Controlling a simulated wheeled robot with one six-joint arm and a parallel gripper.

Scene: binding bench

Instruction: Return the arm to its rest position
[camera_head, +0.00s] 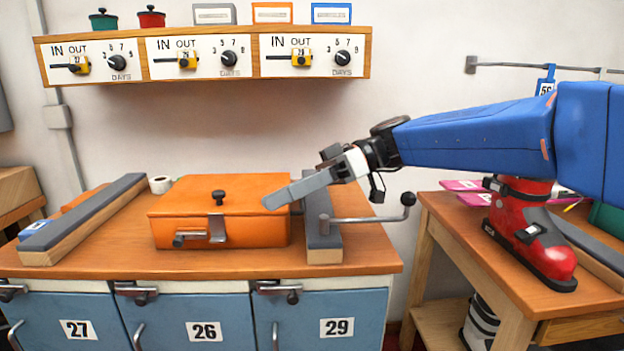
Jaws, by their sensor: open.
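My arm comes in from the right in a blue cover and reaches left over the bench (350,262). My gripper (280,196) is at its end, with grey fingers pointing left and slightly down. The fingers look nearly edge-on, so the gap between them is hidden. Nothing shows held in them. The fingertips are in front of the right part of an orange box (180,215), which has a closed lid, a black knob and a front latch. Whether the fingers touch the box cannot be told.
Grey-topped wooden rails (85,220) and (322,220) flank the box. A metal crank lever (365,219) sticks out at right. A shelf with dials (205,56) hangs above. A red boot (530,235) stands on the right table (480,250). Blue numbered doors (205,320) are below.

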